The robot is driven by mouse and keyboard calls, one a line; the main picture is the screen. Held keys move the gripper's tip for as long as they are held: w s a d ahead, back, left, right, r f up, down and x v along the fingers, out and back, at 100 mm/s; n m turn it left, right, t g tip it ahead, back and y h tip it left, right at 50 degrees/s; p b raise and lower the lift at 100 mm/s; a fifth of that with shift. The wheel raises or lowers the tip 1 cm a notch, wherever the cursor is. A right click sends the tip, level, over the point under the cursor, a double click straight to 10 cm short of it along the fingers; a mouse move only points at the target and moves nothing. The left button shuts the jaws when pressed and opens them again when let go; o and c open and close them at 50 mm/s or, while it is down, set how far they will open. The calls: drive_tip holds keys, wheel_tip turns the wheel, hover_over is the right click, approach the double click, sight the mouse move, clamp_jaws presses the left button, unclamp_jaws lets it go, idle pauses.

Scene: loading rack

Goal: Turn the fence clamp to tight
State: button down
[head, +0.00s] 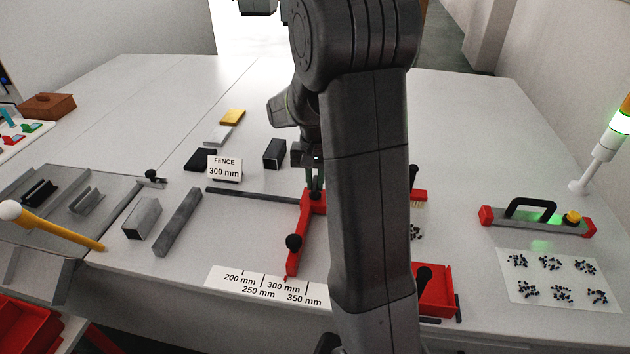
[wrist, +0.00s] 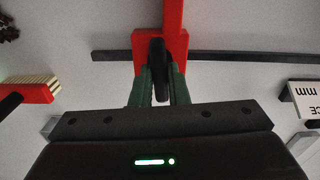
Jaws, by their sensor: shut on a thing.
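The red fence (head: 305,235) lies across the dark rail (head: 250,194), with its lower end over the scale. A black knob (head: 293,242) stands on the fence's lower part. In the wrist view the fence's red head (wrist: 174,45) sits on the rail (wrist: 230,56). The fence clamp, a black lever (wrist: 158,60), rises from that head. My gripper (wrist: 158,85) is shut on this lever, with a green finger on either side of it. In the head view my gripper (head: 315,180) is at the fence's upper end, and my arm hides part of the area to the right.
A scale strip (head: 265,285) reads 200 to 350 mm. A card (head: 225,168) reads FENCE 300 mm. Metal bars (head: 178,222) lie left of the fence. A red brush (wrist: 30,90) lies to the right in the head view, and a red tray (head: 436,290) stands near the front.

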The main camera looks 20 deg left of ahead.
sight(315, 183)
drive_tip(key=shift+m, duration=0.6)
drive_tip(key=c, duration=1.4)
unclamp_jaws()
wheel_tip(315, 183, up, 14)
drive_tip(key=shift+b, duration=0.45)
drive_tip(key=shift+f, duration=0.1)
wheel_tip(315, 183, down, 14)
drive_tip(key=shift+r+p, duration=0.1)
drive_tip(key=shift+p, duration=0.35)
